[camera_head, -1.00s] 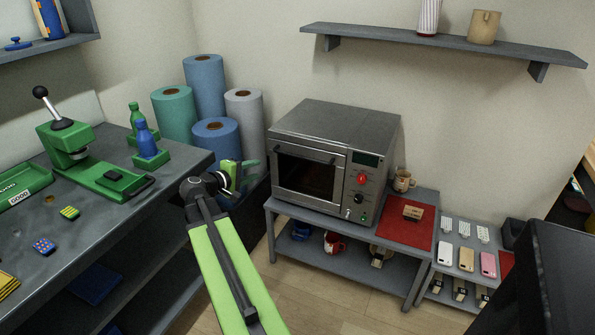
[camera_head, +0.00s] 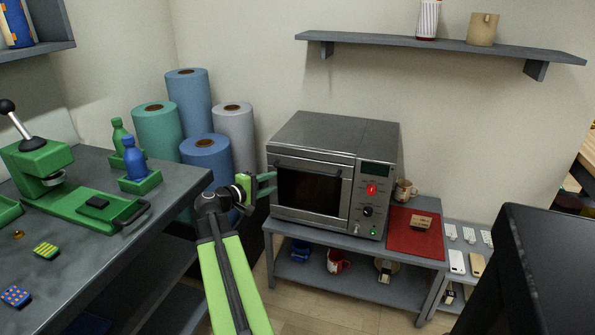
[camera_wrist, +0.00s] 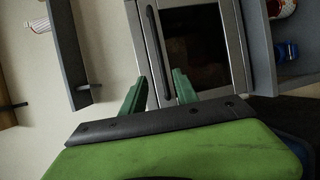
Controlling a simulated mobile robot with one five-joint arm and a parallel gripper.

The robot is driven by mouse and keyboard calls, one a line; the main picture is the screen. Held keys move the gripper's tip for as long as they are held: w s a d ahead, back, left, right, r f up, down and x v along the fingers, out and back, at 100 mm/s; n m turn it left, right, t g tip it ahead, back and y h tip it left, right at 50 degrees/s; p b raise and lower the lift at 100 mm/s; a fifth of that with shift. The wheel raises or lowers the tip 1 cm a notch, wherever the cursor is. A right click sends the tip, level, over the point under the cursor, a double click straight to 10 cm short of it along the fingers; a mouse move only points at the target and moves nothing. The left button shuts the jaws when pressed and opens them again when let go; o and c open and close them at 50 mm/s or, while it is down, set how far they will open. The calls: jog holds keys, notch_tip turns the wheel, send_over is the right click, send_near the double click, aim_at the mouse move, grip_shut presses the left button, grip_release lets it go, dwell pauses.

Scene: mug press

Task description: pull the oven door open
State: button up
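The silver oven (camera_head: 335,175) stands on a low grey table, its door (camera_head: 287,212) shut with a dark window. A dark bar handle (camera_head: 305,163) runs along the top of the door. My gripper (camera_head: 270,182) is at the oven's left front edge, below the level of the handle. In the wrist view my gripper (camera_wrist: 160,76) has its two teal fingers apart with nothing held. There the handle (camera_wrist: 156,45) runs lengthwise, and its near end lies between the fingers in the picture; whether it is within their reach I cannot tell.
The low table (camera_head: 405,252) holds a red mat (camera_head: 400,237) and has mugs on its lower shelf. Paper rolls (camera_head: 207,160) stand behind my arm. A workbench (camera_head: 95,255) with a green press (camera_head: 45,165) is at left. A dark panel (camera_head: 550,275) fills the lower right.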

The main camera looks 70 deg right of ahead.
aim_at(301, 171)
jog(key=b+x, duration=0.3)
jog(key=x, duration=1.4)
jog(key=shift+s+d+f, duration=0.1)
jog(key=shift+s+d, duration=0.05)
jog(key=shift+c, duration=0.4)
grip_shut()
